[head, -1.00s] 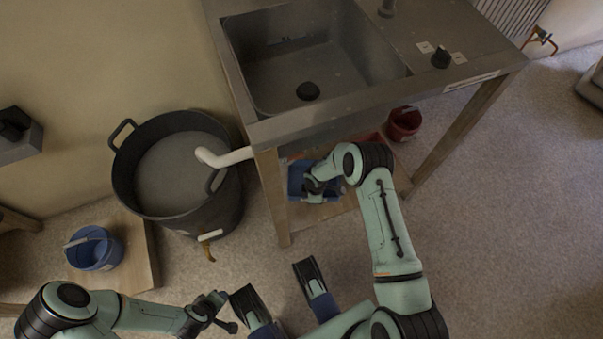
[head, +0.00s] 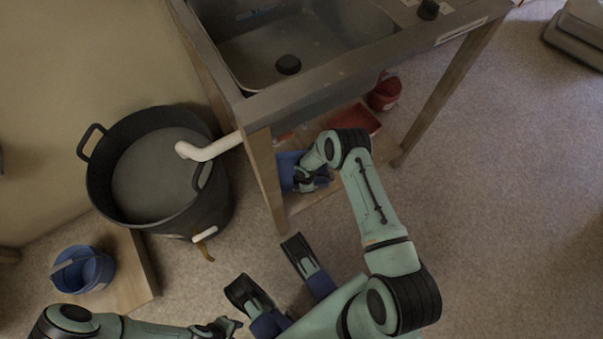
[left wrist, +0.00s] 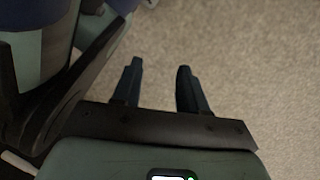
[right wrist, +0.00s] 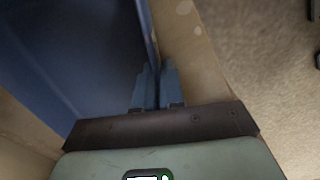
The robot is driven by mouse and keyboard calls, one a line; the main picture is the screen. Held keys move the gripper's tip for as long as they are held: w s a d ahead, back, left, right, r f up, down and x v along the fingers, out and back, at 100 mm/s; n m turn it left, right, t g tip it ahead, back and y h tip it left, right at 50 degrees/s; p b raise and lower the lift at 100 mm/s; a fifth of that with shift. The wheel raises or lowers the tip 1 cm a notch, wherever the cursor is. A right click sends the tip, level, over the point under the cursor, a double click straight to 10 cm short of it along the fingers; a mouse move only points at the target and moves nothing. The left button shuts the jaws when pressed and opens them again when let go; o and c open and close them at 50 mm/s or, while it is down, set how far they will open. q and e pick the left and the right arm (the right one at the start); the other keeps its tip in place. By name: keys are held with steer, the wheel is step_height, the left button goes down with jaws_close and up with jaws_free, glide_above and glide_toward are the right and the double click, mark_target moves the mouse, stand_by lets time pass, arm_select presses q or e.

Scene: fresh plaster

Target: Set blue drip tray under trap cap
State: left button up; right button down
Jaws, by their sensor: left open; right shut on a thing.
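The blue drip tray (head: 287,170) is under the sink bench, just behind its front left leg, and partly hidden by my right gripper. My right gripper (head: 304,180) reaches in low there. In the right wrist view my right gripper (right wrist: 157,85) is shut on the rim of the blue tray (right wrist: 85,50), above a wooden surface. My left gripper (head: 226,327) is at the bottom of the head view, away from the tray. The left wrist view shows my left gripper (left wrist: 160,70) open and empty over the floor. The trap cap is hidden under the sink (head: 275,45).
A white pipe (head: 222,148) runs from the bench to a dark tub (head: 215,205). A blue bucket (head: 84,270) stands on a wooden board at left. A red bucket (head: 384,93) and red tray (head: 354,120) are under the bench.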

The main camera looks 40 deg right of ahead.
steer(key=shift+w, duration=0.1)
steer(key=shift+f, duration=0.15)
steer(key=c, duration=1.2)
jaws_free()
steer(key=shift+c, duration=0.2)
